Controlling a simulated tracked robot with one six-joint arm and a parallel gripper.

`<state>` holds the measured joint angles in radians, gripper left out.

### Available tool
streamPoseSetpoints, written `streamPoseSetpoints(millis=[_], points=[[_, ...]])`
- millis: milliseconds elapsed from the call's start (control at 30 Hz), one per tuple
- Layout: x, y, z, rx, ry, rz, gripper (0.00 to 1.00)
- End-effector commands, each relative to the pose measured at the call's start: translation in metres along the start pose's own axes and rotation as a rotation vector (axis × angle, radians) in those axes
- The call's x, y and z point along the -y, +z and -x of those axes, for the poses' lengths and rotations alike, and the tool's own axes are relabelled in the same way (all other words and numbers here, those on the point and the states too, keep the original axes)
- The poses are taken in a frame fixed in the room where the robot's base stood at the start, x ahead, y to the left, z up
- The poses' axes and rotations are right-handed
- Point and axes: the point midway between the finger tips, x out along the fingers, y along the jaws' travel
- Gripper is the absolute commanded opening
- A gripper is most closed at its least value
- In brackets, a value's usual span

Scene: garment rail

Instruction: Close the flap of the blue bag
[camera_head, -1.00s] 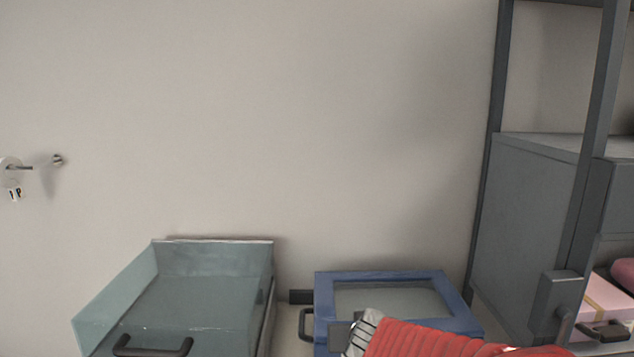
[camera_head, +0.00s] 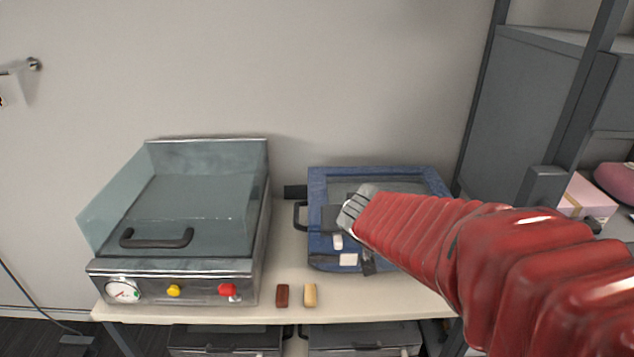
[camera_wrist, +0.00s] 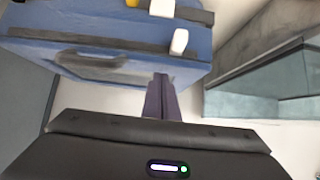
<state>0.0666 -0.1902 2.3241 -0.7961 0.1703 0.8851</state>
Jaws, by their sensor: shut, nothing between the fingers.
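The blue bag (camera_head: 318,187) lies on the table at the centre right in the head view. Its top has a blue border around a clear window, and a dark handle sticks out at its left side. White tabs and dark straps show on its near part. My red-sleeved arm covers part of its middle and right, so I cannot tell how the flap lies. In the wrist view the bag (camera_wrist: 198,44) fills the upper left, with a handle on its blue side. My gripper (camera_wrist: 162,77) is shut and empty, its fingertips close to the bag's edge; contact cannot be told.
A steel grill (camera_head: 180,268) with a clear hood and knobs stands left of the bag. A brown block (camera_head: 282,296) and a tan block (camera_head: 310,295) lie on the table (camera_head: 340,308) before the bag. A grey shelf rack (camera_head: 525,110) rises at the right.

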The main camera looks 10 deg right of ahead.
Motion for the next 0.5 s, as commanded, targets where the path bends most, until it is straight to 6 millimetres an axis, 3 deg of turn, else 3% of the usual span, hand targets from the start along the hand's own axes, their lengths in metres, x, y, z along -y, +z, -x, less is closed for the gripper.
streamPoseSetpoints(millis=[500], points=[[0.004, -0.019, 0.018, 0.001, -0.009, 0.004, 0.0]])
